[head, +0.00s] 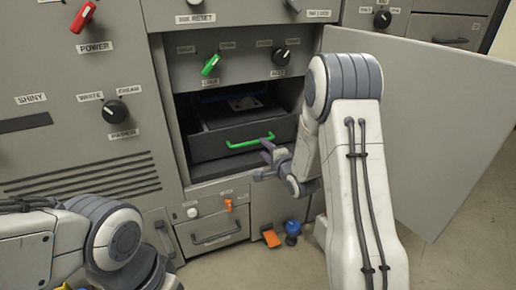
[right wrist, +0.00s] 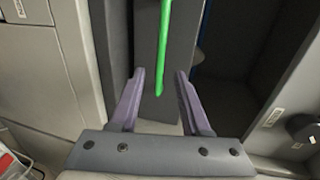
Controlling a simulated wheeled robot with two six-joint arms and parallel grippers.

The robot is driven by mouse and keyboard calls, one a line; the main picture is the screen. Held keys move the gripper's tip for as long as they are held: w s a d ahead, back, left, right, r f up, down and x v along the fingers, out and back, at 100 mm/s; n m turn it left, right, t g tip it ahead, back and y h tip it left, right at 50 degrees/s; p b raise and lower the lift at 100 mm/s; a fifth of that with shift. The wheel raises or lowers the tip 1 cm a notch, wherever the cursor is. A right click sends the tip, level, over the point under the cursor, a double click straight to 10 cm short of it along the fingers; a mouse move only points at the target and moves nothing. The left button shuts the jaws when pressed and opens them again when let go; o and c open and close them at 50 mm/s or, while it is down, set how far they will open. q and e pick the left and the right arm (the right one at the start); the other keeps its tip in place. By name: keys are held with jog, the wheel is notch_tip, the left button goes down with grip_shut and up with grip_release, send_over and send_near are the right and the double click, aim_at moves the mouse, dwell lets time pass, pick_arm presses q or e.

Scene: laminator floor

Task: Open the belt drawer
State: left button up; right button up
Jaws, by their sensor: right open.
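The dark drawer (head: 215,150) with a bright green bar handle (head: 250,142) sits in an open bay of the grey machine. Its top is open, and a dark inside shows behind its front. I cannot tell how far out it stands. My right gripper (head: 266,162) is just below and in front of the handle's right part. In the right wrist view the jaws (right wrist: 160,85) are open, with the end of the green handle (right wrist: 163,50) between the fingertips, apart from both. My left arm is at the lower left; its gripper is out of view.
A large grey door (head: 440,120) stands swung open right of the bay, beside my right arm. A green lever (head: 210,65) and a black knob are above the drawer. A smaller lower drawer (head: 212,237) is below. Orange and blue (head: 292,228) items are by the base.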

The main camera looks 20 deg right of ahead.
aim_at(257, 142)
jog(key=shift+b+x, duration=0.8)
jog(key=shift+x, duration=2.1)
grip_shut()
